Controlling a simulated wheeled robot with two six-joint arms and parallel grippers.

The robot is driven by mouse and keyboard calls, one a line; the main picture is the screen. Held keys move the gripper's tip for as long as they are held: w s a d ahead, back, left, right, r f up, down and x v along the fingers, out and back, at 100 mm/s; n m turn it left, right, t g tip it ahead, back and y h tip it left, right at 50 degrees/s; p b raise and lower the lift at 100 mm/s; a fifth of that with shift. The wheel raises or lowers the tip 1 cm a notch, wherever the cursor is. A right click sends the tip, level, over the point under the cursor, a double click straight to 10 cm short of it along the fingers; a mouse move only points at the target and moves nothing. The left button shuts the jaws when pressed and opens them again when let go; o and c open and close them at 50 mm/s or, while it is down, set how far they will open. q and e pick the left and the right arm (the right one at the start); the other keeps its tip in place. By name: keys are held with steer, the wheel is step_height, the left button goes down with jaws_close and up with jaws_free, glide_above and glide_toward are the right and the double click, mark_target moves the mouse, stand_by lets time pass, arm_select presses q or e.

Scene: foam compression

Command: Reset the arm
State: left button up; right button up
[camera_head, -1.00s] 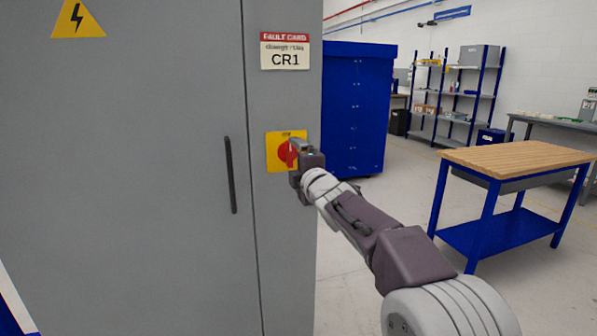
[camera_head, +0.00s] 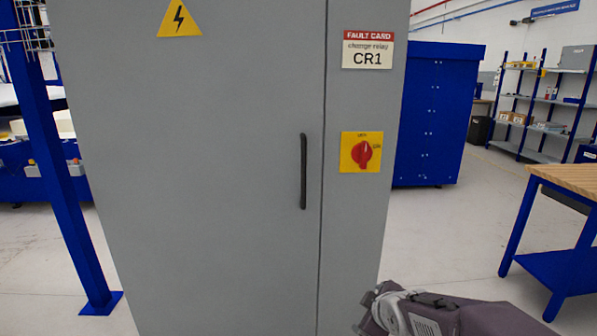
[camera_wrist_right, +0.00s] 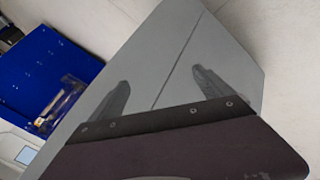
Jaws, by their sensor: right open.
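My right arm (camera_head: 430,312) is low at the bottom right of the head view, below and apart from the red rotary switch (camera_head: 362,153) on its yellow plate. The knob's pale mark stands about upright. In the right wrist view my right gripper (camera_wrist_right: 160,77) has its two fingers spread, with nothing between them. The grey cabinet (camera_wrist_right: 170,50) lies beyond them. My left gripper is in neither view.
The grey cabinet (camera_head: 220,200) fills the middle, with its door shut and a black handle (camera_head: 303,171). A CR1 fault card (camera_head: 368,50) is above the switch. A blue cabinet (camera_head: 428,115) stands behind, and a wood-topped table (camera_head: 570,180) at right. Open floor lies between.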

steer(key=s+f+m+g, duration=0.4)
steer(key=s+f+m, duration=0.15)
steer(key=s, duration=0.45)
steer(key=s+f+m+g, duration=0.45)
steer(key=s+f, duration=0.25)
steer(key=s, duration=0.3)
step_height(320, 180, up, 21)
steer(key=t+p, duration=0.1)
steer(key=p, duration=1.9)
steer(key=shift+w+a+m, duration=0.3)
steer(key=shift+a, duration=0.1)
steer(key=shift+c, duration=0.3)
